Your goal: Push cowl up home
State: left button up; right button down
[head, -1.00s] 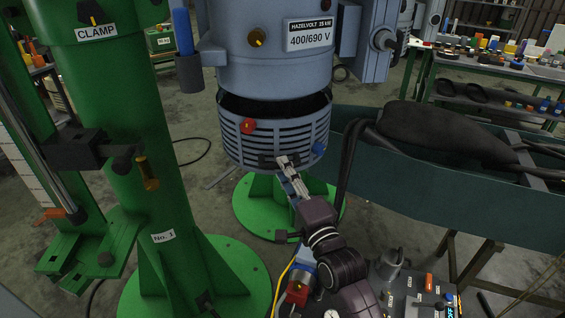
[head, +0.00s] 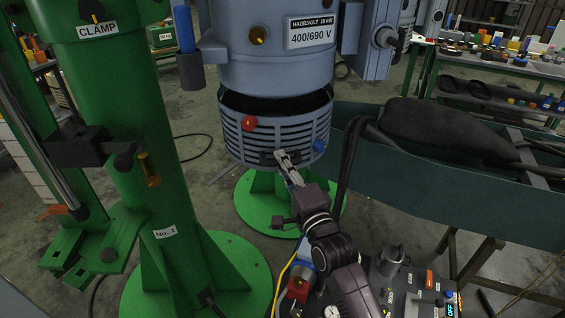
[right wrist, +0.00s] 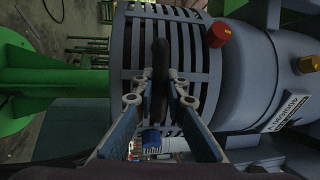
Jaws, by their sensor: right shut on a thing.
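The cowl (head: 240,143) is a grey slotted ring under the blue-grey motor body (head: 265,68). A dark gap shows between its upper rim and the motor. In the right wrist view the fingers (right wrist: 159,92) lie on both sides of the black handle (right wrist: 161,65), with the cowl's slots (right wrist: 190,45) behind. My left gripper is not in view.
A green column (head: 135,140) marked CLAMP stands left. A green round base (head: 262,215) is below the cowl. A teal trough (head: 440,190) with dark hoses (head: 430,130) is close on the right. A panel with controls (head: 410,290) lies at the lower right.

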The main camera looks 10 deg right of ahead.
aim_at(273, 120)
jog(key=shift+r+p, duration=0.3)
jog(key=shift+r, duration=0.05)
notch_tip(273, 120, up, 10)
jog(key=p, duration=0.7)
jog(key=shift+d+f+p, duration=0.1)
jog(key=shift+f+p, duration=0.1)
jog(key=shift+p, duration=0.15)
jog(key=c, duration=2)
grip_release()
jog(key=shift+o, duration=0.3)
jog(key=shift+f, duration=0.2)
